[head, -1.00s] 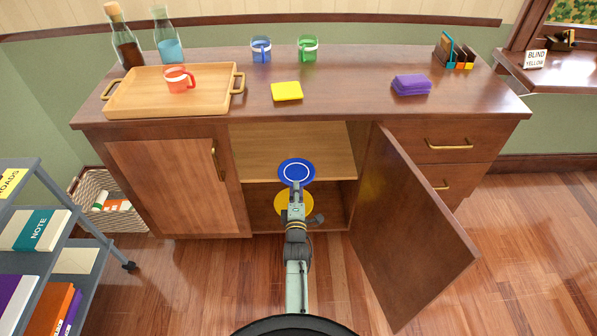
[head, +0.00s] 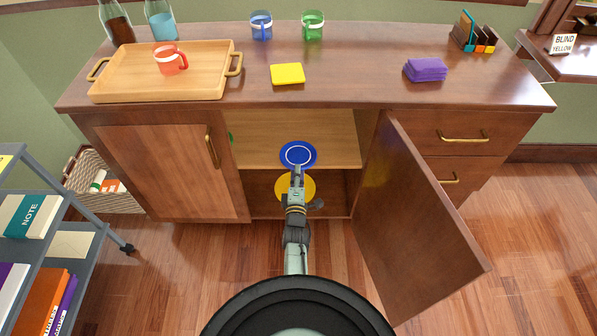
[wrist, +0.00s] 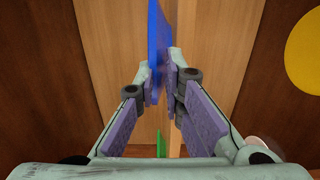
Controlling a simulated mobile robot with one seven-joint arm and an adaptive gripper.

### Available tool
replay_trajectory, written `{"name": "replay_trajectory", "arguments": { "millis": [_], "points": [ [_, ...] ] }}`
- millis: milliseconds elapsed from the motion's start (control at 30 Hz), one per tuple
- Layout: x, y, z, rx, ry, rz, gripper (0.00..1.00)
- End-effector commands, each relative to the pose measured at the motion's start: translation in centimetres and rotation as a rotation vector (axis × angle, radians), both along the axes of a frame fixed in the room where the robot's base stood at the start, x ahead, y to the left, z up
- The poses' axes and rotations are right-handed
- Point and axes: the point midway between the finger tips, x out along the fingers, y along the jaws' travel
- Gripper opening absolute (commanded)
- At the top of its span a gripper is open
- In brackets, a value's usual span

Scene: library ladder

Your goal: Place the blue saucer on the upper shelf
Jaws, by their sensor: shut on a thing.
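The blue saucer (head: 309,162), with a white ring, is at the open cabinet, in front of or just over the front of the upper shelf (head: 345,158); I cannot tell how far inside. My gripper (head: 297,175) is shut on the saucer's near edge. In the wrist view, my gripper (wrist: 163,78) has the blue saucer (wrist: 158,35) edge-on between its fingers, beside the shelf's edge. A yellow saucer (head: 283,188) lies in the lower compartment, partly hidden by my arm; it also shows in the wrist view (wrist: 305,50).
The right cabinet door (head: 415,220) stands open toward me. The left door (head: 165,170) is closed. A green thing (head: 230,138) barely shows at the upper compartment's left side. A grey cart (head: 95,240) stands at the left. The upper shelf's right part looks clear.

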Motion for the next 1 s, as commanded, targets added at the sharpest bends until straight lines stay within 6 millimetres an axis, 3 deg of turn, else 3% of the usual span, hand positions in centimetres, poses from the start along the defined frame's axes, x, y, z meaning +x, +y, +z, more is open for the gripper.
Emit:
{"name": "replay_trajectory", "arguments": {
  "millis": [133,167,467,833,1000],
  "points": [
    [0.0,0.0,-0.3,0.0,-0.002,0.0,0.0],
    [0.0,0.0,-0.4,0.0,0.0,0.0,0.1],
    [0.0,0.0,-0.2,0.0,0.0,0.0,0.3],
    [-0.1,0.0,0.3,0.0,0.0,0.0,0.3],
    [-2.8,0.1,0.4,0.0,0.003,0.0,0.3]
  ]
}}
